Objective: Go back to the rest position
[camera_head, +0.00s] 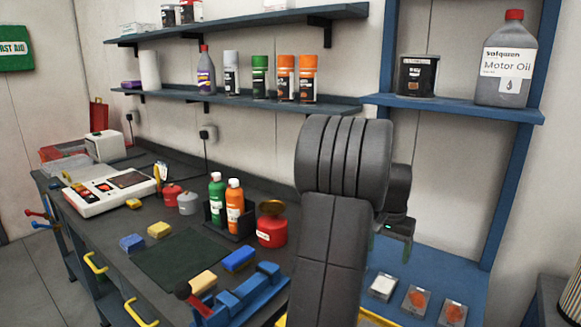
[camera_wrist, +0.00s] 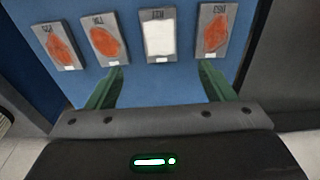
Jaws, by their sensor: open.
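My gripper (camera_wrist: 160,88) shows in the wrist view with its two green fingers wide apart and nothing between them. It is over a blue shelf (camera_wrist: 150,25) that bears a row of grey trays. A tray with a white pad (camera_wrist: 160,35) lies ahead of the gap between the fingers. Trays with orange contents lie to the right (camera_wrist: 215,30) and to the left (camera_wrist: 105,38) of it.
The workbench (camera_head: 150,232) at left carries a blue vise (camera_head: 240,290), green and orange bottles (camera_head: 234,205), a red can (camera_head: 271,228) and several small blocks. Wall shelves (camera_head: 240,100) hold spray cans. A motor oil jug (camera_head: 507,62) stands on the blue rack at right.

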